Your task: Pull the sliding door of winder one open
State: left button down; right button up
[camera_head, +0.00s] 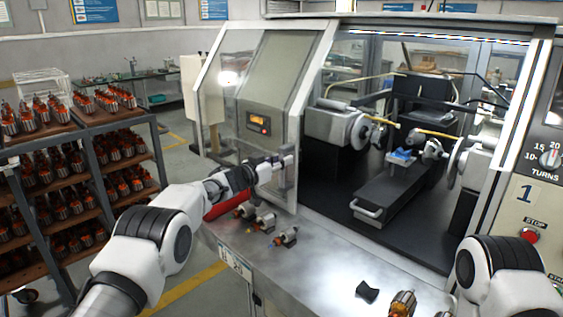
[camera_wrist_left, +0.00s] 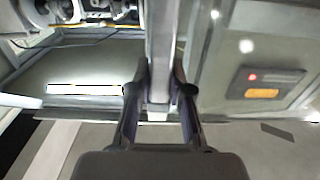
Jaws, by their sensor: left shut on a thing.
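The sliding door (camera_head: 283,70) of winder one stands at the left of the machine's front opening, and the opening to its right is wide and uncovered. The door's upright handle bar (camera_head: 291,178) is on its lower right part. My left gripper (camera_head: 284,164) is shut on this handle. In the left wrist view the handle (camera_wrist_left: 160,55) runs between the two fingers (camera_wrist_left: 160,92) of my left gripper. My right arm shows at the lower right, but its gripper is out of view.
Inside the winder (camera_head: 525,192) are spindles and a blue fixture (camera_head: 401,157). A metal ledge (camera_head: 325,262) in front holds several armatures and a dark block (camera_head: 367,291). A control panel with a red stop button (camera_head: 529,235) is at right. A rack of armatures (camera_head: 157,150) stands at left.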

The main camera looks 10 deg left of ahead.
pick_arm(q)
jog(key=shift+s+d+f, duration=0.25)
jog(key=shift+f, duration=0.05)
jog(key=c, duration=1)
grip_release()
jog(key=shift+c, duration=0.2)
jog(key=shift+w+a, duration=0.25)
jog(key=shift+s+d+r, duration=0.1)
jog(key=shift+s+r, duration=0.05)
jog(key=shift+s, duration=0.15)
jog(key=v, duration=1.1)
jog(key=shift+a, duration=0.45)
jog(key=shift+f, duration=0.2)
